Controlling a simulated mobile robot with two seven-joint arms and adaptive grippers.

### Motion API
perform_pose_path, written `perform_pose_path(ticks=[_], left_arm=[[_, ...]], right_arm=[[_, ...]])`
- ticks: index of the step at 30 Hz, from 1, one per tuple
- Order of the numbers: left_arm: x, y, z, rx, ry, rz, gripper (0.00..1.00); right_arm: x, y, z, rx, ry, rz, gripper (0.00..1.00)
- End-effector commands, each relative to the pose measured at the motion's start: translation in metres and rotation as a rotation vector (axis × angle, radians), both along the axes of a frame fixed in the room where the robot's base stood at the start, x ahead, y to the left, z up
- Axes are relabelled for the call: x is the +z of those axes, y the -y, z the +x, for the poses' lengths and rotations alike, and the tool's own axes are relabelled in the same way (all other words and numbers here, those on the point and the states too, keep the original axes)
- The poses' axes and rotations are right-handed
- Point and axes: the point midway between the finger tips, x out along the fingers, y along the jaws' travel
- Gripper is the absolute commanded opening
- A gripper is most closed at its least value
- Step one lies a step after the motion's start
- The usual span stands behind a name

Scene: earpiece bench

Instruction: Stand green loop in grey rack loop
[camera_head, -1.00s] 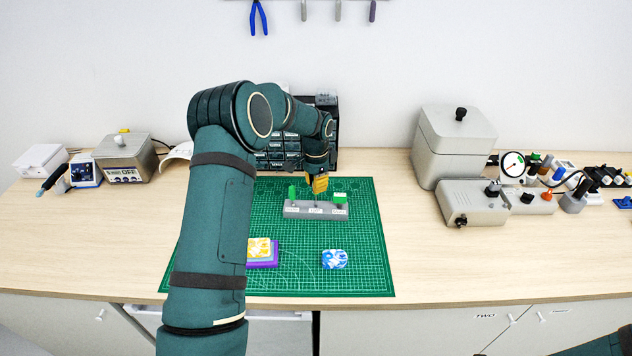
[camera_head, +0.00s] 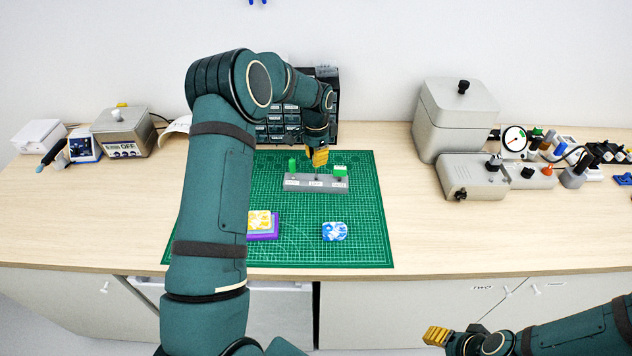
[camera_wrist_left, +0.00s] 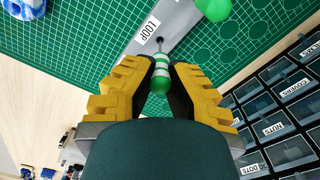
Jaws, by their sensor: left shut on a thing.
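The green loop (camera_wrist_left: 161,76), with a green-and-white banded handle, is between the yellow fingers of my left gripper (camera_wrist_left: 160,88), which is shut on it. Its thin dark end points down to a dark hole beside the LOOP label on the grey rack (camera_wrist_left: 183,25). I cannot tell how deep it sits. In the head view my left gripper (camera_head: 319,157) is just above the middle of the grey rack (camera_head: 316,187), hiding most of the loop. My right gripper (camera_head: 437,336) is low at the right, away from the bench top; its finger gap is unclear.
Green-topped pieces stand at the rack's left (camera_head: 292,165) and right (camera_head: 340,170) ends. On the green mat (camera_head: 365,220) are a blue-and-white block (camera_head: 335,231) and a stacked yellow-and-purple block (camera_head: 262,226). A drawer cabinet (camera_head: 325,95) stands behind the rack. Grey boxes (camera_head: 457,120) are at right.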

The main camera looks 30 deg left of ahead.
Motion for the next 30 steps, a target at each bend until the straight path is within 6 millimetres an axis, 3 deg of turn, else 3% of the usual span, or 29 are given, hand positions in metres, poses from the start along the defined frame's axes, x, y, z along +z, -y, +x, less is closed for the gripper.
perform_pose_path(ticks=[30], left_arm=[[-0.021,0.000,0.000,0.000,0.000,0.000,0.00]], right_arm=[[-0.013,0.000,0.000,0.000,0.000,0.000,0.47]])
